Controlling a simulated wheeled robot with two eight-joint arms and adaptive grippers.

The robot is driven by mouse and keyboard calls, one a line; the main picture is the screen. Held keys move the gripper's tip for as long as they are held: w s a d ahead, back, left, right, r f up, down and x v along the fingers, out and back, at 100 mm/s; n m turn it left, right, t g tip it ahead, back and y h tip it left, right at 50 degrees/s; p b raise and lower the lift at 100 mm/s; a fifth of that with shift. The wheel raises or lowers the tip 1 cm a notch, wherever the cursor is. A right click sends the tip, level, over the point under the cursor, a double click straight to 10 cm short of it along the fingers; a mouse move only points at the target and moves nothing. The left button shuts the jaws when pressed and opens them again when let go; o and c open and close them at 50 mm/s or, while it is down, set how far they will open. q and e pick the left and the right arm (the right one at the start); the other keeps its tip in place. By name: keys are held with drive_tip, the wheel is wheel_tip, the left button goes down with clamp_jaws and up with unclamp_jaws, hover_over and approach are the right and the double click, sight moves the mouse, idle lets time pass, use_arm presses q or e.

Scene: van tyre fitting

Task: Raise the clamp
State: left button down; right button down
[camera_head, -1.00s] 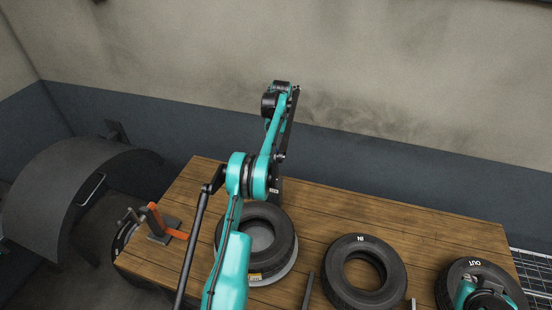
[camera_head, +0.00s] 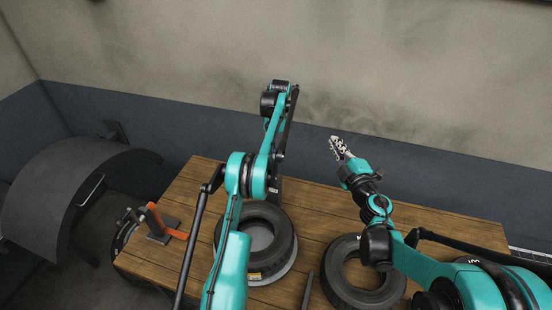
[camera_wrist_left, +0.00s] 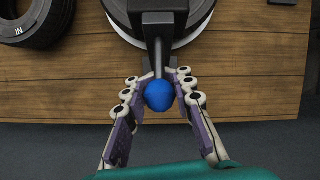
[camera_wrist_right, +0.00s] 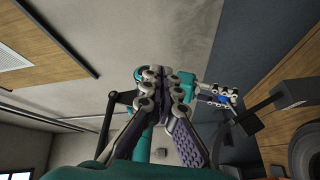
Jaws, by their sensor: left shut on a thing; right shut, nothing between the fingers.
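The clamp's dark block (camera_wrist_left: 160,18) stands at the wheel's edge in the left wrist view. Its rod (camera_wrist_left: 158,55) ends in a blue ball knob (camera_wrist_left: 158,96). My left gripper (camera_wrist_left: 159,82) is shut on this knob, one finger on each side. The right wrist view also shows the blue knob (camera_wrist_right: 224,101) at my left gripper (camera_wrist_right: 214,95). In the head view my left arm hides the left fingers and the knob. My right gripper (camera_head: 338,148) is shut and empty, raised over the table's far side, right of my left arm. Its closed fingers fill the middle of the right wrist view (camera_wrist_right: 164,88).
A tyre on a pale rim (camera_head: 288,237) lies on the wooden table (camera_head: 320,210). Another tyre (camera_head: 345,285) lies to its right, partly behind my right arm. An orange-handled tool (camera_head: 160,225) is at the left, near a dark curved fender (camera_head: 65,185). A wall (camera_head: 400,170) closes the back.

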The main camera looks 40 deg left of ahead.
use_arm(q)
drive_tip(key=shift+s+a+r, duration=0.1)
drive_tip(key=shift+s+r, duration=0.05)
drive_tip(key=shift+r, duration=0.2)
use_arm(e)
drive_tip(key=s+a+f+n+g+y, duration=0.2)
drive_tip(key=s+a+f+n+g, duration=0.45)
drive_tip(key=a+f, duration=0.5)
drive_tip(key=f+x, duration=0.1)
drive_tip(key=x, duration=0.8)
drive_tip(key=shift+f, duration=0.1)
